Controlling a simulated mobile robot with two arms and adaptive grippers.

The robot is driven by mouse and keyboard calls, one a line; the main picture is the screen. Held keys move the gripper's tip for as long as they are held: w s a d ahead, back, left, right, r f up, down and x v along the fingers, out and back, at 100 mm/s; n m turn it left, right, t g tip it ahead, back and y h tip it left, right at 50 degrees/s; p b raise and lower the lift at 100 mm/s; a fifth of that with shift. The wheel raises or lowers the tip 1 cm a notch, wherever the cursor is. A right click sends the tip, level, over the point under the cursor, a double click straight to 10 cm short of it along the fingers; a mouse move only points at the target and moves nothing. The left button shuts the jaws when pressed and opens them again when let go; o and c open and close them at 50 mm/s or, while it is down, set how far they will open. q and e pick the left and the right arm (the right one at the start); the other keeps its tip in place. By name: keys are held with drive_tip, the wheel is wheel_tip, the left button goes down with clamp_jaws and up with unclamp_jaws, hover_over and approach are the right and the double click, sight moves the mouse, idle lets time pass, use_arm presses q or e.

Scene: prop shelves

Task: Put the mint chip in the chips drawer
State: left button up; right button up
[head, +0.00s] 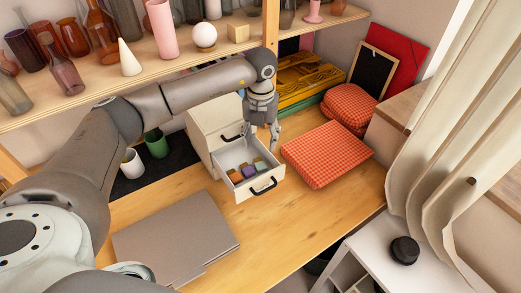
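The chips drawer is the open lower drawer (268,185) of a small cream cabinet (208,122), pulled out toward the front with a dark handle. Several small coloured chips lie inside it, among them orange, yellowish and purple ones. A greenish chip (260,164) lies at their right end; I cannot tell whether it is the mint chip. My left gripper (261,139) points down above the back right part of the drawer. Its fingers are spread apart, and I see nothing held between them. My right gripper is not in view.
A red checked cushion (327,154) lies right of the drawer. A grey folder (175,240) lies in front. Green (156,143) and white (132,164) cups stand on a dark mat at left. A shelf (195,58) with vases and props runs above. Bare table lies right of the folder.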

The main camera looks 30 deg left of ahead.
use_arm(q)
wheel_tip(320, 180, up, 8)
drive_tip(key=b, duration=0.1)
drive_tip(key=shift+f+b, duration=0.2)
drive_tip(key=shift+b, duration=0.15)
drive_tip(key=shift+f, duration=0.1)
